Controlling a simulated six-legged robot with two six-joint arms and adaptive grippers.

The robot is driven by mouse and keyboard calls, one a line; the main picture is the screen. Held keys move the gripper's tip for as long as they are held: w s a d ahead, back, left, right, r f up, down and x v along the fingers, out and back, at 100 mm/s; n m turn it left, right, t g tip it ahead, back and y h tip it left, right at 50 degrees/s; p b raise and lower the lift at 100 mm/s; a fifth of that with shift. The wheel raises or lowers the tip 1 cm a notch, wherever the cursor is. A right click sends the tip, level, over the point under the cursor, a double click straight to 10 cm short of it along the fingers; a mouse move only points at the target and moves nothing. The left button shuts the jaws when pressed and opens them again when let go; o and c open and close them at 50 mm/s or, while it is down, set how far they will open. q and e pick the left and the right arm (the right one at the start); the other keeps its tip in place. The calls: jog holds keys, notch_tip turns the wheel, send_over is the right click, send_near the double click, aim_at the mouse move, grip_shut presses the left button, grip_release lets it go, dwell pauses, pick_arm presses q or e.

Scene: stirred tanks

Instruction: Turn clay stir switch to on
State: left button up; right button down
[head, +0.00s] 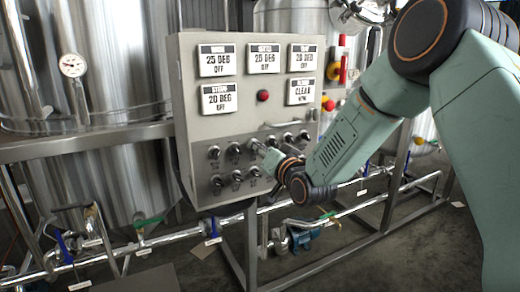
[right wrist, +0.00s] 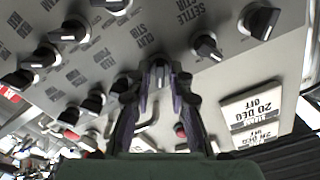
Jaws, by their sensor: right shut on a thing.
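The grey control panel (head: 235,112) carries rows of black knobs with light pointer marks. In the right wrist view, the label beside the gripped knob appears to read "CLAY STIR", so I take it as the clay stir switch (right wrist: 159,68). My right gripper (head: 260,150) reaches the panel from the right, with its two fingers closed around this knob in the right wrist view (right wrist: 158,80). The knob's pointer direction is mostly hidden by the fingers. The settle stir knob (right wrist: 208,46) is beside it. My left gripper is not in view.
Neighbouring knobs (head: 234,152) sit close around the gripper. A red button (head: 263,96) and several display plates, such as the "20 DEG OFF" plate (head: 220,98), are above. A steel tank (head: 100,150) stands left; pipes with valves (head: 210,238) run below.

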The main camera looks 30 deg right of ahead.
jog(key=c, duration=1.4)
grip_release()
jog(key=shift+c, duration=0.2)
jog(key=shift+s, duration=0.1)
jog(key=s, duration=1.1)
jog(key=shift+s+d, duration=0.15)
jog(key=shift+s, duration=0.25)
